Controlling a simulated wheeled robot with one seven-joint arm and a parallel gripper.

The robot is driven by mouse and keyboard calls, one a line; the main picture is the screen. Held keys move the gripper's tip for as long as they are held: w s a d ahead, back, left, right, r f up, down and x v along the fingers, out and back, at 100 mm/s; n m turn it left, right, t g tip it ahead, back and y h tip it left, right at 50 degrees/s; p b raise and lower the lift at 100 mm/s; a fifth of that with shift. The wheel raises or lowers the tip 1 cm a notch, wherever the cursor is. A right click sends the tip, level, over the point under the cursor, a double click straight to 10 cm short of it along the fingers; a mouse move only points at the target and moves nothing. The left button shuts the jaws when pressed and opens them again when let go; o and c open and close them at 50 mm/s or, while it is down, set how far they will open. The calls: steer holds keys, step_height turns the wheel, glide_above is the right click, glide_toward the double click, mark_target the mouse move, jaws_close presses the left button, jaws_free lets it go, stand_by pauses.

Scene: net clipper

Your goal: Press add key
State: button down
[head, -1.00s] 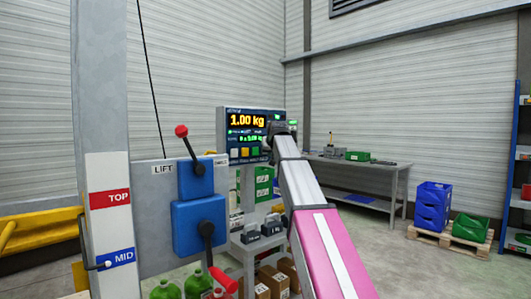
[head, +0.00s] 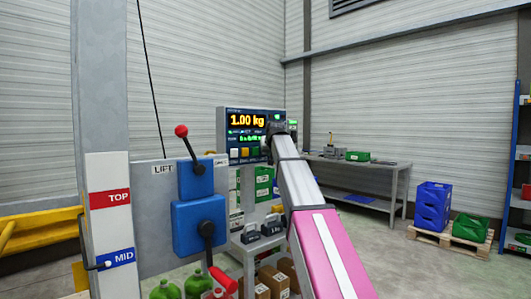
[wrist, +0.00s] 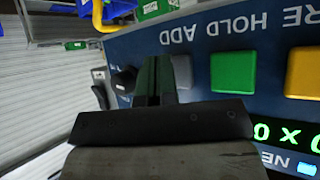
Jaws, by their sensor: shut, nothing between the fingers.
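The scale panel (head: 225,141) is dark blue and its screen (head: 247,121) reads 1.00 kg. In the wrist view the panel is upside down. The ADD label (wrist: 178,36) stands at the left of the HOLD label (wrist: 232,26). The pale grey add key (wrist: 183,72) is beneath the ADD label, left of the green key (wrist: 232,72). My gripper (wrist: 154,72) is shut and empty in front of the panel, and its dark fingers partly cover the add key. I cannot tell whether they touch it. In the head view my gripper (head: 275,130) covers the panel's right end.
A yellow key (wrist: 304,72) is beside the green one. A dark knob (wrist: 124,79) sticks out beyond the add key. A workbench (head: 375,162) stands behind, right.

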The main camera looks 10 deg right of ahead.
steer(key=shift+w+a, duration=0.25)
steer(key=shift+w, duration=0.1)
stand_by(0.4)
steer(key=shift+s+d, duration=0.1)
stand_by(0.3)
steer(key=shift+s+d, duration=0.35)
steer(key=shift+s, duration=0.25)
steer(key=shift+s+d, duration=0.7)
steer(key=shift+s, duration=0.35)
steer(key=shift+s+d, duration=0.7)
steer(key=shift+s, duration=0.35)
